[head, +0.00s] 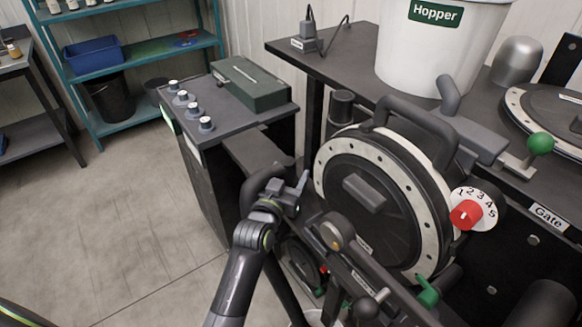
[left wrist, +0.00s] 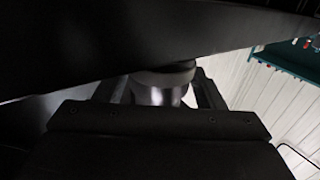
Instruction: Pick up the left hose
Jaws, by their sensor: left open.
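My left gripper (head: 297,191) is at the hose's right side, close to the meter's round face. In the left wrist view, my open left gripper (left wrist: 162,92) has a finger on each side of a grey cylindrical piece with a darker collar (left wrist: 163,78). I cannot tell if the fingers touch it. My right gripper is not in view.
The round seed meter (head: 365,200) with its pale studded ring stands right of the gripper. A red numbered dial (head: 466,214) and white hopper (head: 437,45) are farther right. A dark cabinet with knobs (head: 240,125) stands behind. Open floor (head: 110,220) lies left.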

